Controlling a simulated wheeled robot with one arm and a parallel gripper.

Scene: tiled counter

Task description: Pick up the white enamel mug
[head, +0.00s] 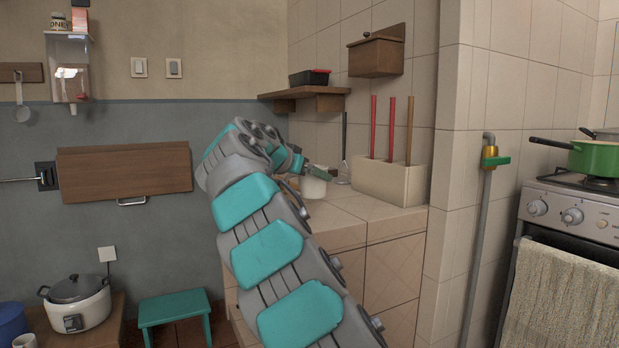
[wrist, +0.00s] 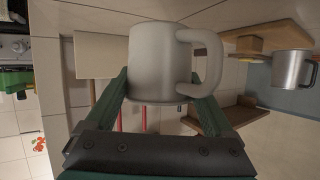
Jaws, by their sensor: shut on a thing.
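The white enamel mug (wrist: 157,65) fills the middle of the wrist view, with its handle to the right. My gripper (wrist: 160,90) has one finger on each side of it and is shut on the mug's body. In the head view the mug (head: 313,187) shows small and pale at the counter, beneath my gripper (head: 318,172). My arm hides part of the area around it. I cannot tell whether the mug's base touches the counter.
A cream block (head: 388,182) with several upright handles stands on the tiled counter (head: 345,207), right of the mug. A wooden shelf (head: 305,93) hangs above. A metal mug (wrist: 292,68) appears at the right of the wrist view. The stove (head: 570,215) is far right.

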